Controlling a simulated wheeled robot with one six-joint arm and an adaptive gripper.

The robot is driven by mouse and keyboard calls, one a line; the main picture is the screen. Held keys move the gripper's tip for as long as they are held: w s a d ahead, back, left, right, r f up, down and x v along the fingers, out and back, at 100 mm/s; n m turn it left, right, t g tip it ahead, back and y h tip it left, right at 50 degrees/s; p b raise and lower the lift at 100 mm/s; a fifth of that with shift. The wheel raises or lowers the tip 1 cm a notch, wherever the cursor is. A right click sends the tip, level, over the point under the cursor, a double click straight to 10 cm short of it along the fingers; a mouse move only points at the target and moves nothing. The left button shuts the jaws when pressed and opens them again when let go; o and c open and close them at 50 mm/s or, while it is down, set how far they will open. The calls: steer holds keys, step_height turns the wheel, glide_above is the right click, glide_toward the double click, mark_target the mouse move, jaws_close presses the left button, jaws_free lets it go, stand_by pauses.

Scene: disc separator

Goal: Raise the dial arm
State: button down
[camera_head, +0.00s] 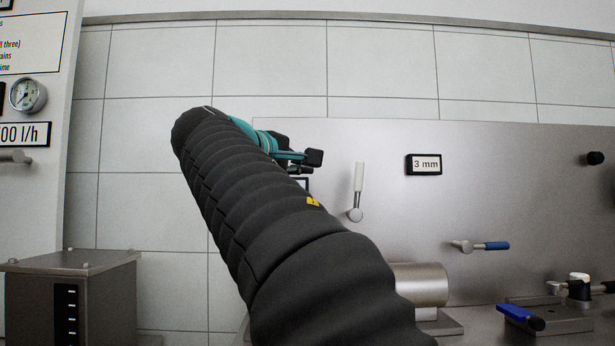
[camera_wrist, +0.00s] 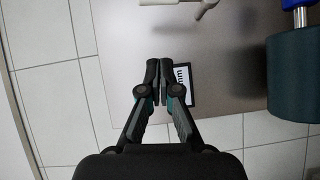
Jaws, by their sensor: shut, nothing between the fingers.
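No part is clearly marked as the dial arm, so I cannot tell which one it is. In the head view, a lever with a pale handle (camera_head: 358,178) stands upright on the steel panel, its pivot at the bottom. A lever with a blue handle (camera_head: 494,246) points right, lower on the panel. My gripper (camera_head: 313,157) is left of the pale lever, partly hidden behind my arm. In the wrist view, my gripper (camera_wrist: 158,82) is shut and empty in front of a framed label (camera_wrist: 184,82). A pale lever part (camera_wrist: 205,7) shows at the top edge.
A "3 mm" sign (camera_head: 424,164) and a black knob (camera_head: 594,158) are on the steel panel (camera_head: 520,190). A metal cylinder (camera_head: 420,284) and a blue-handled fitting (camera_head: 519,316) are below. A dark teal cylinder (camera_wrist: 295,80) is right in the wrist view. A steel box (camera_head: 100,295) stands left.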

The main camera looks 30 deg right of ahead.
mark_target(355, 191)
steer(key=w+d+f, duration=0.1)
steer(key=w+d, duration=0.1)
steer(key=d, duration=1)
steer(key=shift+w+d+p, duration=0.2)
steer(key=shift+d+p, duration=0.05)
steer(key=shift+p, duration=0.15)
steer(key=shift+s+r, duration=0.1)
